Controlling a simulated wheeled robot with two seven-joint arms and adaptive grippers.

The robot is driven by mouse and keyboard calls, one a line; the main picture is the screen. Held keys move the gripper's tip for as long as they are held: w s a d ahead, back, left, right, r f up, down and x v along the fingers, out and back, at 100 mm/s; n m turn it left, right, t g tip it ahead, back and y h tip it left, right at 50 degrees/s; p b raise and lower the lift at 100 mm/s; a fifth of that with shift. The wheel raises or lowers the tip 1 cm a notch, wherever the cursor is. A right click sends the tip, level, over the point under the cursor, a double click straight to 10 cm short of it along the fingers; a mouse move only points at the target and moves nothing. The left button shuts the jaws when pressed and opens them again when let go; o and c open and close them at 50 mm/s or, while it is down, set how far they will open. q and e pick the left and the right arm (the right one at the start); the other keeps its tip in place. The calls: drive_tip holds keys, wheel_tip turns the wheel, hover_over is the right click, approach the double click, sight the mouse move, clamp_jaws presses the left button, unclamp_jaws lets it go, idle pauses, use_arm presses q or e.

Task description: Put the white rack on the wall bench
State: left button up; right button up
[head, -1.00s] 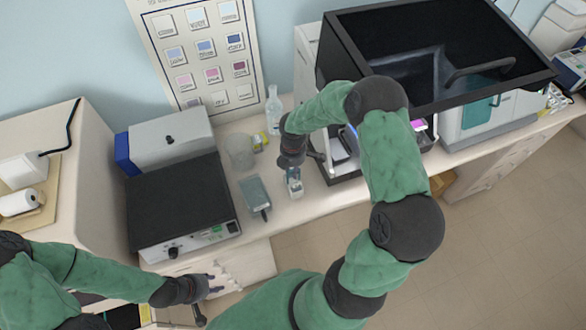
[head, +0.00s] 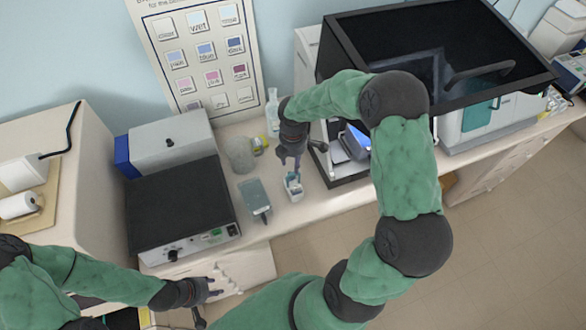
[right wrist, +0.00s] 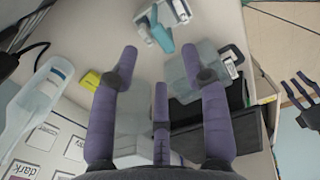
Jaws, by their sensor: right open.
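The white rack (head: 293,186) is small, with bluish-teal contents or parts, and stands on the wall bench (head: 322,200) left of the black-lidded machine. In the right wrist view the white rack (right wrist: 180,13) shows at the top edge, beyond the fingertips. My right gripper (head: 290,163) is just behind the rack, towards the wall, and above the bench. It is open and empty; its spread fingers also show in the right wrist view (right wrist: 160,65). My left gripper (head: 214,287) is at the lower left, in front of the bench, far from the rack; its jaw state is unclear.
A grey-teal slab-like item (head: 255,197) lies left of the rack. A beaker (head: 240,154), a yellow item (head: 260,144) and a clear bottle (head: 272,108) stand behind. A black-topped hotplate (head: 180,207) is further left; the black-lidded machine (head: 430,45) is right.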

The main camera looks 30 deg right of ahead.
drive_tip(key=shift+r, duration=2.65)
